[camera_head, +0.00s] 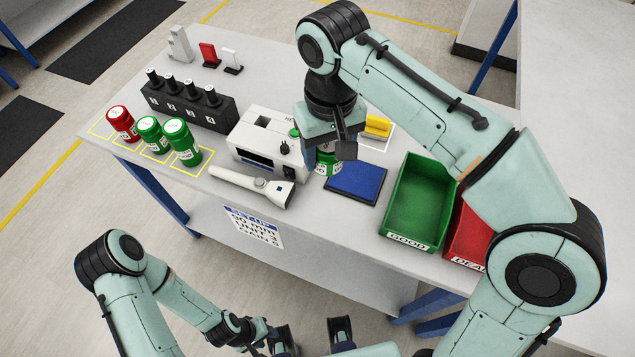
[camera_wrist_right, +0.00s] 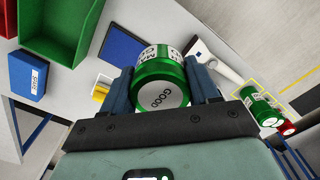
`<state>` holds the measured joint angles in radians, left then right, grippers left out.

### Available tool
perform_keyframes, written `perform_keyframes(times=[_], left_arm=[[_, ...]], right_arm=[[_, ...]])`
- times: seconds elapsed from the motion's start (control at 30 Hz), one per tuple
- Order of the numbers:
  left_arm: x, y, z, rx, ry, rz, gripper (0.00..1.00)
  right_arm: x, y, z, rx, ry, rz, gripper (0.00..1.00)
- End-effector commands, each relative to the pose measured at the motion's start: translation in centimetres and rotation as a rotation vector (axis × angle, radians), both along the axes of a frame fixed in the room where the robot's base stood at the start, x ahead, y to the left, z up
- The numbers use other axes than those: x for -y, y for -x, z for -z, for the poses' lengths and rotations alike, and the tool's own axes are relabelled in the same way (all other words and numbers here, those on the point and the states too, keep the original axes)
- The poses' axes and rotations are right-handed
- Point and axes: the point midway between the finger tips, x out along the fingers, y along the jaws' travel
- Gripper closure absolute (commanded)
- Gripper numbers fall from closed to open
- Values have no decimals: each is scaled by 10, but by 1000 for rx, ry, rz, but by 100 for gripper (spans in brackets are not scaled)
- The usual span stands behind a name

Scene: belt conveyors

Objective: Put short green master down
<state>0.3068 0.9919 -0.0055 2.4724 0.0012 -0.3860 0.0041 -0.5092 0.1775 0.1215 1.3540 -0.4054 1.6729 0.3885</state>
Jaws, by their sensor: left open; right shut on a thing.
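A short green can (camera_head: 327,162) with a white label is held in my right gripper (camera_head: 329,146), over the table beside the blue pad. In the right wrist view the can (camera_wrist_right: 162,80) sits between the two fingers of the right gripper (camera_wrist_right: 163,88), its end marked GOOD facing the camera. The gripper partly hides the can in the head view, and I cannot tell if it touches the table. My left gripper (camera_head: 312,338) is open and empty in front of the table, low in the picture.
Two green cans (camera_head: 183,143) and a red can (camera_head: 121,123) stand at the left by yellow outlines. A flashlight (camera_head: 250,186), white device (camera_head: 262,140), blue pad (camera_head: 356,182), green bin (camera_head: 418,200) and red bin (camera_head: 467,235) surround the held can. A yellow block (camera_head: 377,127) lies behind.

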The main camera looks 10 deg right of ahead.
Motion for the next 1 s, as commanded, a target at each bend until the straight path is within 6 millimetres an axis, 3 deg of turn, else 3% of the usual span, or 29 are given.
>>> perform_keyframes(times=[0.17,0.7,1.0], left_arm=[[0,3,7,-5,0,-1,57],[0,13,42,-14,-1,0,57],[0,11,47,-5,-1,-2,57]], right_arm=[[-1,9,-2,0,-2,-9,81],[0,10,130,-3,0,-8,81],[-1,10,161,-2,-1,-8,81]])
